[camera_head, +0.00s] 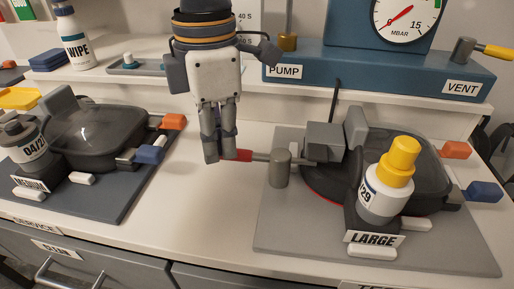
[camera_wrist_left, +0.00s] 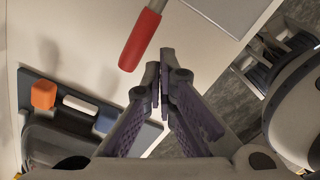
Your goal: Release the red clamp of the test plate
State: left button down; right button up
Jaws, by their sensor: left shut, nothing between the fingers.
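The red clamp handle (camera_head: 237,155) reaches left from a grey post (camera_head: 281,168) on the right-hand grey plate (camera_head: 285,235). In the left wrist view the red handle (camera_wrist_left: 141,40) lies just left of the fingertips. My left gripper (camera_head: 218,158) hangs down at the handle's free end, with its fingers together and nothing between them. It hides part of the handle's tip in the head view. The wrist view shows the fingertips (camera_wrist_left: 165,62) beside the handle, not around it; I cannot tell whether they touch it. My right gripper is in neither view.
A dark lidded vessel (camera_head: 322,188) and a yellow-capped bottle (camera_head: 385,195) stand on the right plate, with a LARGE label (camera_head: 375,239). A similar dark vessel (camera_head: 95,135) stands at left. The blue pump housing (camera_head: 400,72) is behind. White bench lies clear between the plates.

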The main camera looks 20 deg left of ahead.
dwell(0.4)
pick_arm(q)
jog(key=shift+f, duration=1.9)
jog(key=shift+w+a, duration=0.3)
jog(key=shift+w, duration=0.45)
jog(key=shift+w+a, duration=0.3)
jog(key=shift+w, duration=0.4)
jog(key=shift+w+a, duration=0.1)
jog(key=shift+w, duration=1.15)
jog(key=shift+w+d, duration=0.15)
jog(key=shift+w, duration=0.6)
jog(key=shift+w+d, duration=0.15)
jog(key=shift+w, duration=0.6)
jog(key=shift+w+d+b, duration=0.2)
jog(key=shift+w+d, duration=0.15)
jog(key=shift+w, duration=0.2)
jog(key=shift+w+d+b, duration=0.15)
jog(key=shift+w+d, duration=0.15)
jog(key=shift+w, duration=0.25)
